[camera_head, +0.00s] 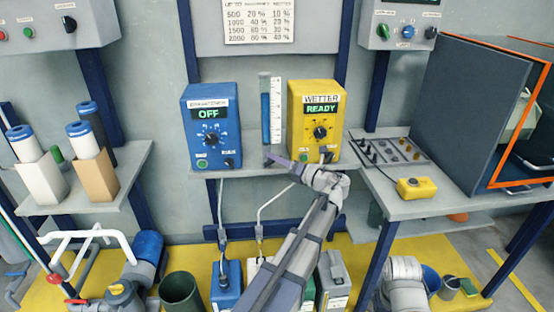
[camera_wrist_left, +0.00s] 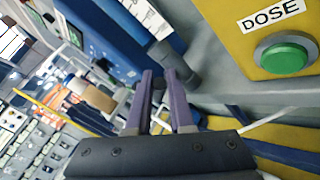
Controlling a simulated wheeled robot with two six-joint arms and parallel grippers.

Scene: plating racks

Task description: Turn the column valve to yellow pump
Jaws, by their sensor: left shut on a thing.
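The blue pump (camera_head: 212,135) reads OFF on its display. The yellow pump (camera_head: 317,110), labelled WETTER, reads READY and has a black dial. Between them stands a clear column with blue in it (camera_head: 266,105) beside a white scale. My left gripper (camera_head: 278,162) is at the column's foot, in front of the shelf. My right gripper is not in view.
The yellow pump's green DOSE button (camera_wrist_left: 286,54) is close to the right of the fingers. The shelf edge (camera_head: 235,172) runs below the pumps. A right-hand bench (camera_head: 385,205) carries a small yellow box (camera_head: 416,188). Containers stand on the floor below.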

